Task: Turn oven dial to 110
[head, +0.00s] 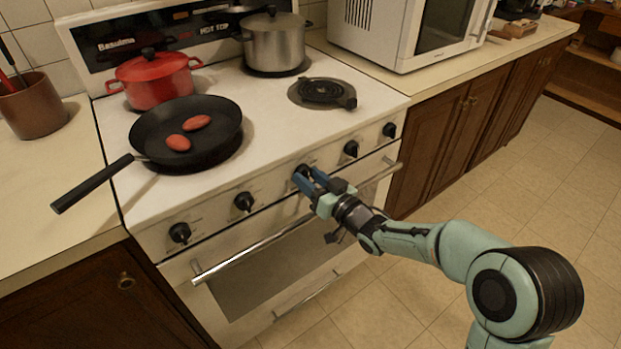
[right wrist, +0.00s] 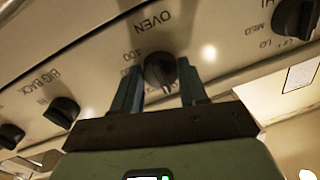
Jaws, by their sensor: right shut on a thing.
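The oven dial (right wrist: 160,70) is a black knob in the middle of the stove's front panel, under the printed word OVEN in the right wrist view. My right gripper (head: 306,178) reaches it from the lower right in the head view. In the right wrist view the two blue-grey fingers of that gripper (right wrist: 160,92) stand on either side of the dial, shut on it. Some numbers print beside the dial, partly hidden by a finger, and its exact setting cannot be read. My left gripper is not in view.
Other black knobs (head: 244,202) line the panel on both sides. The oven door handle (head: 240,260) runs just below. On the stove stand a black frying pan (head: 222,112) with two red items, a red pot (head: 155,82) and a steel pot (head: 275,45).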

